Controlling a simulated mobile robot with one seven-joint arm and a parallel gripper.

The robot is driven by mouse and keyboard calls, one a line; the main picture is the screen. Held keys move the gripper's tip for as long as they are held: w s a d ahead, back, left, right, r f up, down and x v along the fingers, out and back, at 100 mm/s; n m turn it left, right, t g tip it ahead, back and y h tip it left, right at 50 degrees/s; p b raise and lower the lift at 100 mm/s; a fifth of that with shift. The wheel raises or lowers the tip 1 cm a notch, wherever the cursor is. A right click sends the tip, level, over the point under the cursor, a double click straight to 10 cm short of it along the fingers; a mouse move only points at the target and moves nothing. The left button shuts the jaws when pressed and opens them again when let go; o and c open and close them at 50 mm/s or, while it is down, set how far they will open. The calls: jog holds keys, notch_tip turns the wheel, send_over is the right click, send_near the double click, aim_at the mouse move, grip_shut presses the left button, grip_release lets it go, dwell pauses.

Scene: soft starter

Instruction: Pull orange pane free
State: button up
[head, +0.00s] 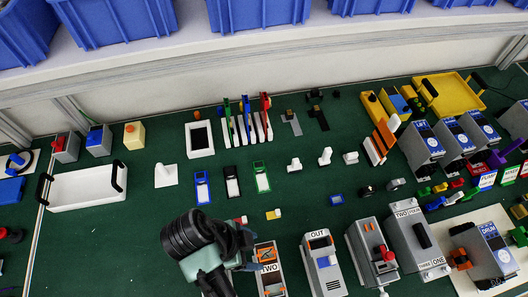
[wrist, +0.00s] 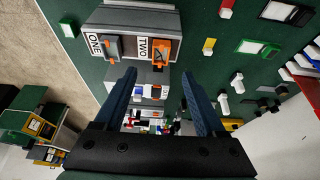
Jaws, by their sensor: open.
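An orange pane (head: 384,133) stands tilted at the right of the green table in the head view, beside a white panel (head: 375,152) with dark and orange edges. I cannot tell how it is held at its base. It is not recognisable in the wrist view. My gripper (wrist: 158,74) is open, with two blue fingers apart and nothing seen gripped between them. In the head view my arm covers the front middle of the table, well left of the pane, and the fingertips are hidden.
A grey box (wrist: 130,28) marked ONE and TWO, with orange parts, lies beyond my fingers; it also shows in the head view (head: 268,270). Grey boxes (head: 420,146) and a yellow tray (head: 452,95) stand near the pane. Colored upright panels (head: 246,118) stand at the back middle.

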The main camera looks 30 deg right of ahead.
aim_at(268, 253)
jog(key=p+x, duration=0.2)
jog(key=x, duration=0.5)
jog(key=shift+d+f, duration=0.15)
jog(key=shift+f, duration=0.2)
grip_shut()
jog(key=c, duration=0.8)
grip_release()
grip_shut()
jog(key=shift+r+p, duration=0.7)
jog(key=shift+p, duration=0.05)
jog(key=shift+r+p, duration=1.8)
jog(key=shift+r, duration=0.05)
